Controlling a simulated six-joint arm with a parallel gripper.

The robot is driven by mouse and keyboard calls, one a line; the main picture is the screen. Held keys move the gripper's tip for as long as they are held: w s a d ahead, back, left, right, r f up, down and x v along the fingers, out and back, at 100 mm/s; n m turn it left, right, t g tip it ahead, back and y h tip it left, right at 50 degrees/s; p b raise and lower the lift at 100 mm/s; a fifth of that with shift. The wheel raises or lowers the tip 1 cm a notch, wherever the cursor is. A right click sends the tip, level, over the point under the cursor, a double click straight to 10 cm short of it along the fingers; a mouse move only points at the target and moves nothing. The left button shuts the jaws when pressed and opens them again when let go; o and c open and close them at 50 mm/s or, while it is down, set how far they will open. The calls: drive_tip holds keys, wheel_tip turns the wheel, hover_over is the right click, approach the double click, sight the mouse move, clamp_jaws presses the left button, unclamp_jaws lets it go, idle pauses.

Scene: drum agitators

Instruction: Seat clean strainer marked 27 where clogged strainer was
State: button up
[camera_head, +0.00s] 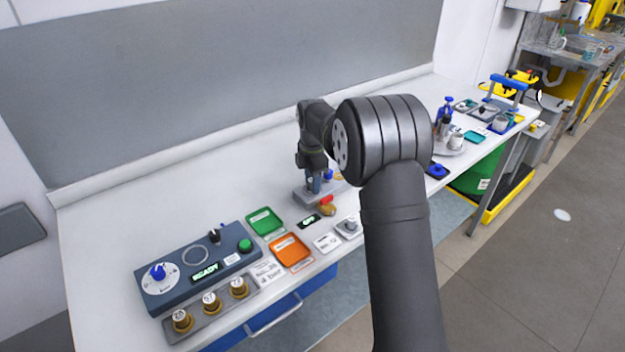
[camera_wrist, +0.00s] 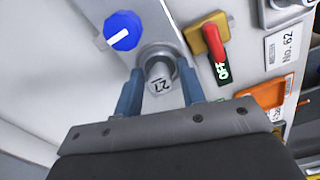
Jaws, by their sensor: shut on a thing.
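The strainer's far end lines up with a round grey socket (camera_wrist: 157,49) on the grey block (camera_head: 306,198). I cannot tell how deep it sits in it. In the head view my gripper (camera_head: 313,184) points down at the block, and the strainer is hidden there. I cannot make out a clogged strainer.
A blue knob (camera_wrist: 123,30) and a red handle (camera_wrist: 215,45) flank the socket. Green (camera_head: 264,221) and orange (camera_head: 291,249) trays lie in front-left. A READY panel (camera_head: 190,270) and a rack (camera_head: 200,322) of three brass pieces stand further left.

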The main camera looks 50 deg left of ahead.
idle(0.3)
drive_tip(key=o, duration=1.1)
drive_tip(key=shift+c, duration=0.2)
drive_tip(key=shift+o, duration=0.5)
drive_tip(key=shift+o, duration=1.2)
drive_tip(key=shift+r, duration=3.75)
